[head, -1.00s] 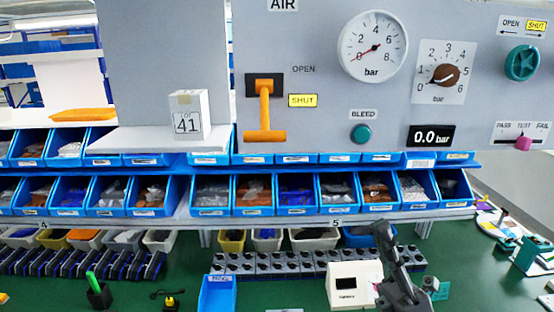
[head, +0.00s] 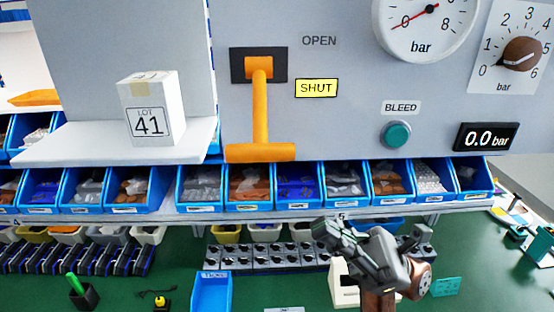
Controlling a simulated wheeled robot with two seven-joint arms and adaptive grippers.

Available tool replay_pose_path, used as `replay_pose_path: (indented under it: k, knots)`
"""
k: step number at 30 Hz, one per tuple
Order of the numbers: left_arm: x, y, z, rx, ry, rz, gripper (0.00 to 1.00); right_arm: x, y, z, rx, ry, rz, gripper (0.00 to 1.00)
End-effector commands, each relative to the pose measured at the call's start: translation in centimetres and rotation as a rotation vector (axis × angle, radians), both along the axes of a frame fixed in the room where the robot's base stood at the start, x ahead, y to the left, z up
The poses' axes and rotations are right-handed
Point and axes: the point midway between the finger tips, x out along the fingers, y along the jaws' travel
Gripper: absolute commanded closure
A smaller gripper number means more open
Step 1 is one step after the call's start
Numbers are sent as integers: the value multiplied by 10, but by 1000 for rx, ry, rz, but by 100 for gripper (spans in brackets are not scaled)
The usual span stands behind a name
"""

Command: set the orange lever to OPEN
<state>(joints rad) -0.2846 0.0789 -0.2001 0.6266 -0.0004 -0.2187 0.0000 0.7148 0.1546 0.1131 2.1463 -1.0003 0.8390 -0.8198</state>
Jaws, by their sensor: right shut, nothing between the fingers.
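The orange lever (head: 260,115) hangs straight down from its dark mount on the grey panel (head: 330,125), with its crossbar handle at the bottom. The yellow SHUT label (head: 316,88) is lit beside it, and the plain grey OPEN label (head: 319,41) is above that. My right gripper (head: 330,232) is in the lower right of the head view, below the panel and to the right of the handle. It is shut, empty and apart from the lever. My left gripper is not in view.
A shelf (head: 110,145) on the left bears a white LOT 41 box (head: 152,108) close to the lever. The teal BLEED button (head: 396,135) and the 0.0 bar display (head: 486,137) are on the right of the panel. Blue bins (head: 203,190) line up below.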

Motion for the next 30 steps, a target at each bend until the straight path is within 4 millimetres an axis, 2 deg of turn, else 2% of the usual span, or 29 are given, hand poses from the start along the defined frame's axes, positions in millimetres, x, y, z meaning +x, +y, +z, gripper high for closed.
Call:
replay_pose_path:
  k: [7, 11, 17, 23, 27, 30]
  knots:
    - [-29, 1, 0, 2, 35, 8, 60, 0, 0, 0, 1, 0, 2, 100]
    - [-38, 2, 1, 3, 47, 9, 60, -1, 3, 3, 0, -1, 2, 100]
    - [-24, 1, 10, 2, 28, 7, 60, -7, 21, 24, 1, -4, 4, 100]
    - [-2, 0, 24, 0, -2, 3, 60, -14, 51, 54, 1, -4, 4, 100]
    - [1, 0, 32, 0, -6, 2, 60, -18, 70, 72, 1, -2, 3, 100]
    - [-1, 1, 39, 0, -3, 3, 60, -22, 71, 88, 0, -4, 0, 100]
